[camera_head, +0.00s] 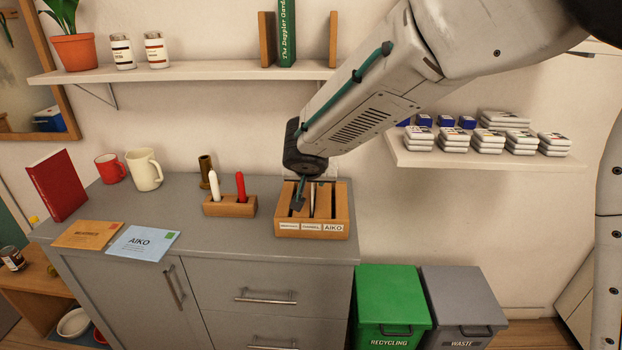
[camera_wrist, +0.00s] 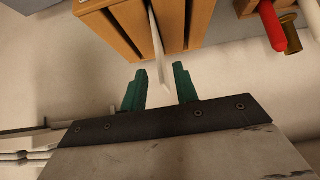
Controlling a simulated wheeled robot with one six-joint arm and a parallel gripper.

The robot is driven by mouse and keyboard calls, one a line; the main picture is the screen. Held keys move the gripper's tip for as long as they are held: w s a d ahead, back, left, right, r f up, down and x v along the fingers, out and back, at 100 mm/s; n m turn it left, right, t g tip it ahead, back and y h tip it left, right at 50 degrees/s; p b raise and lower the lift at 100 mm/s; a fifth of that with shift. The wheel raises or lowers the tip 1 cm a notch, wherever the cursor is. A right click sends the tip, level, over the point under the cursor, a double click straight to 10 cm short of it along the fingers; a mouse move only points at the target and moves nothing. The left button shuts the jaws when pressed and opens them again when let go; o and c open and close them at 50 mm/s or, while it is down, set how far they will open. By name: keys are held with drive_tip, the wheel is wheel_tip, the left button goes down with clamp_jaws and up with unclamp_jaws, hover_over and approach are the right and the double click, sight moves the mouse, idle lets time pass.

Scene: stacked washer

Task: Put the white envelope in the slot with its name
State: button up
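The white envelope (camera_wrist: 157,45) stands edge-on in the wooden sorter (camera_wrist: 110,25), seemingly in the middle slot. Its near end sticks out between my fingers. In the head view the sorter (camera_head: 337,215) stands on the grey cabinet with three front labels. The right one reads AIKO; the others are too small to read surely. My gripper (camera_wrist: 160,85) is open, with one teal finger on each side of the envelope and gaps visible. In the head view my gripper (camera_head: 299,199) is at the sorter, partly covering it. The envelope's name is not visible.
An orange envelope (camera_head: 90,235) and a blue AIKO envelope (camera_head: 143,243) lie on the counter at left. A holder with white and red candles (camera_head: 230,207) stands left of the sorter. A shelf (camera_head: 190,73) runs above. Recycling (camera_head: 392,300) and waste bins stand at right.

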drive_tip(key=v, duration=0.8)
drive_tip(key=shift+w, duration=0.15)
